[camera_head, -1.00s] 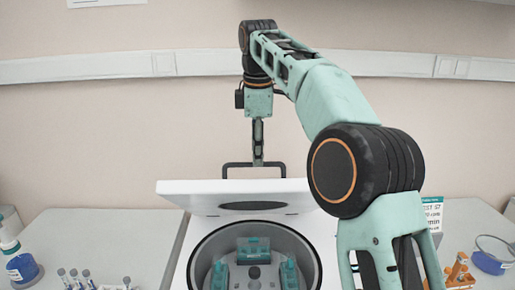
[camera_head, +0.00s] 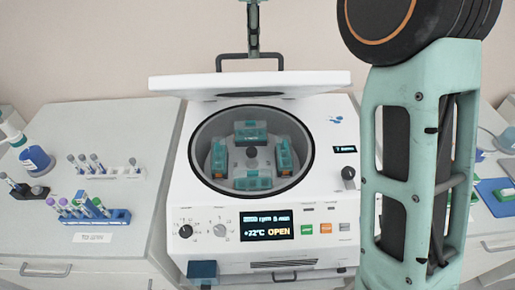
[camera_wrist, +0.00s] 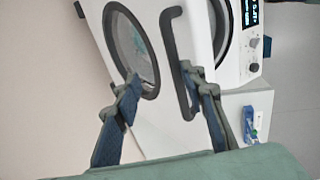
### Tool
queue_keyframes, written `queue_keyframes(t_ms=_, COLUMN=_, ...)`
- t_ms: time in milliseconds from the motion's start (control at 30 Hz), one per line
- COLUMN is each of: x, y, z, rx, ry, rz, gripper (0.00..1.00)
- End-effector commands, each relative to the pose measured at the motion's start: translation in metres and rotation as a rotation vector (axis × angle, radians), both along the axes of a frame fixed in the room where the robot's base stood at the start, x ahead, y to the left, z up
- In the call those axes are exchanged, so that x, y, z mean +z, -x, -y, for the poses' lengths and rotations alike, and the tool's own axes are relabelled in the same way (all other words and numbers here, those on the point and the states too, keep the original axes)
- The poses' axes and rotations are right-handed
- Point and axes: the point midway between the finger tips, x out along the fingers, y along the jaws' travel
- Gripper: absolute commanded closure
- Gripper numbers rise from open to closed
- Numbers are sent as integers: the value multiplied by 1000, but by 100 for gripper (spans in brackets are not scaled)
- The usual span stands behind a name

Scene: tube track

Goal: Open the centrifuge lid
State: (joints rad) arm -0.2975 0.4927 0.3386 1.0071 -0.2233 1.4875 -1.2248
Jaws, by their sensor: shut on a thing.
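The white centrifuge (camera_head: 335,215) stands in the middle of the bench in the head view. Its lid (camera_head: 190,86) is raised and tilted up at the back, with the bowl and its teal rotor buckets (camera_head: 250,160) exposed below. The display (camera_head: 266,226) reads OPEN. The dark lid handle (camera_head: 219,64) stands up at the lid's edge, and it also shows in the wrist view (camera_wrist: 172,50). My gripper (camera_head: 254,50) is at the handle, shut on it. In the wrist view my gripper (camera_wrist: 160,78) has one finger on either side of the handle; the exact contact is partly hidden.
A blue tube rack (camera_head: 100,216) and a white rack (camera_head: 115,172) with tubes stand left of the centrifuge. My arm hides part of the right bench, where a blue tray (camera_head: 497,197) shows.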

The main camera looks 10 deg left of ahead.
Motion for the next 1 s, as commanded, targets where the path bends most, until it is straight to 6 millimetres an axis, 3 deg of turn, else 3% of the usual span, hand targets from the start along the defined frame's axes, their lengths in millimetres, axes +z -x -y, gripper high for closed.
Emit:
queue_keyframes(t_ms=667, x=-67, y=59, z=12, rx=-4, ry=4, rz=4, gripper=73)
queue_keyframes(t_ms=1000, x=-120, y=96, z=19, rx=-3, ry=2, rz=7, gripper=73)
